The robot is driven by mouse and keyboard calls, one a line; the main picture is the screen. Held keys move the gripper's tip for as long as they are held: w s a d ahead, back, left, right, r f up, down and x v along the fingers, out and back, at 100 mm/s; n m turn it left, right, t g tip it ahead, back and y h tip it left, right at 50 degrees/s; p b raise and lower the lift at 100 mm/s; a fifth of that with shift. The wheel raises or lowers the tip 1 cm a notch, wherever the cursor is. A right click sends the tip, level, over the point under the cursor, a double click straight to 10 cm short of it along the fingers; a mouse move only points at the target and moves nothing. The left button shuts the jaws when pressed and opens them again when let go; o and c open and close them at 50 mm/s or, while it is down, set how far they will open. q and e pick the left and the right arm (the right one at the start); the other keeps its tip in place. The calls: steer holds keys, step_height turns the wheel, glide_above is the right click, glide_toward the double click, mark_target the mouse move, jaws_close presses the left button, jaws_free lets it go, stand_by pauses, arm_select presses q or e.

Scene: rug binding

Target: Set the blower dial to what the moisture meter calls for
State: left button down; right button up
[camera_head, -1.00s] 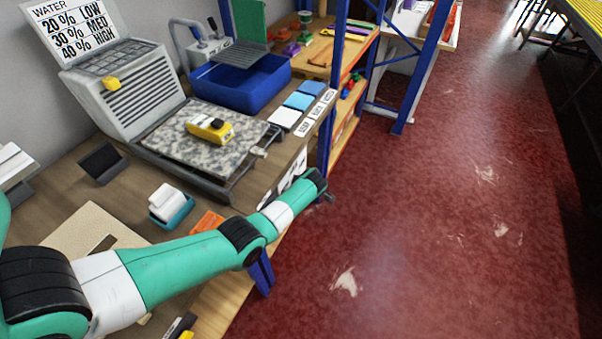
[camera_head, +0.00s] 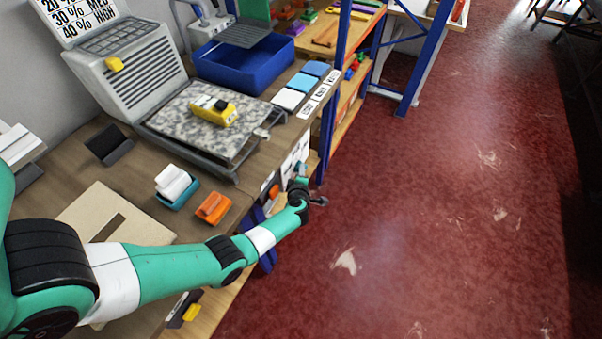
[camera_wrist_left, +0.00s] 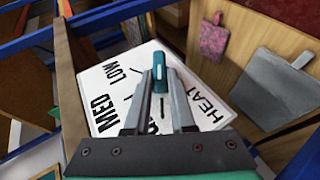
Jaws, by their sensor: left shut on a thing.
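My left gripper (camera_wrist_left: 160,112) is shut on the teal dial knob (camera_wrist_left: 159,66), in front of a white panel (camera_wrist_left: 110,85) lettered LOW, MED and HEAT; the fingers cover part of the lettering. I cannot tell which mark the knob points to. In the head view the panel (camera_head: 294,158) is on the bench's front side, and my left gripper (camera_head: 301,178) is beside it. The yellow moisture meter (camera_head: 228,116) lies on a speckled rug piece (camera_head: 187,122); its reading is too small to read. My right gripper is not in view.
A chart (camera_head: 85,15), partly cut off, pairs water percentages with LOW, MED and HIGH above a grey louvred box (camera_head: 140,75). A blue tub (camera_head: 270,68) and an orange block (camera_head: 213,207) sit on the bench. Red floor (camera_head: 430,220) is open to the right.

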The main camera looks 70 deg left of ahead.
arm_select(q)
steer(key=shift+f, duration=0.1)
steer(key=c, duration=0.8)
jaws_free()
steer(key=shift+o, duration=0.2)
steer(key=p+v, duration=0.7)
steer(key=v, duration=0.4)
steer(key=shift+d, duration=0.25)
steer(key=shift+s+r, duration=0.1)
steer(key=shift+r, duration=0.1)
